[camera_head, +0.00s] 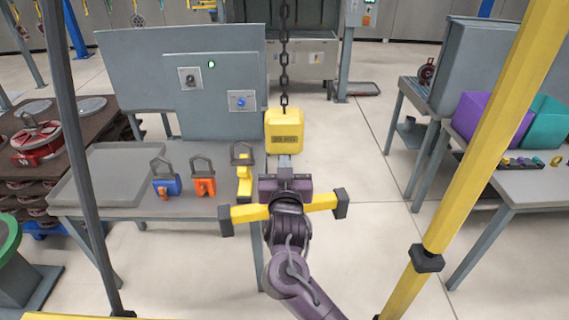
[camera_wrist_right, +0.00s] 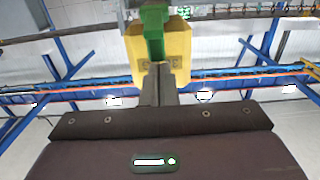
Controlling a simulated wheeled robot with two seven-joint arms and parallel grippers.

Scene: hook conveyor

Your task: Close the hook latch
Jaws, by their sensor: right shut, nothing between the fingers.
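A yellow hook block (camera_head: 285,132) hangs from a dark chain (camera_head: 284,60) in the middle of the head view. In the right wrist view the yellow block (camera_wrist_right: 177,50) shows from below, with a green part (camera_wrist_right: 154,30) at its middle; I cannot tell for sure that this is the latch. My right gripper (camera_head: 284,161) is just below the block, fingers pointing up at it. In the wrist view its fingers (camera_wrist_right: 158,70) are together, empty, and overlap the block's lower edge; contact is unclear. My left gripper is not in view.
Left of the block, a grey table (camera_head: 130,207) holds a blue lock-like piece (camera_head: 167,186), an orange one (camera_head: 203,187) and a yellow one (camera_head: 244,184). A grey panel (camera_head: 225,120) stands behind. A yellow post (camera_head: 480,160) rises at right. Floor between is clear.

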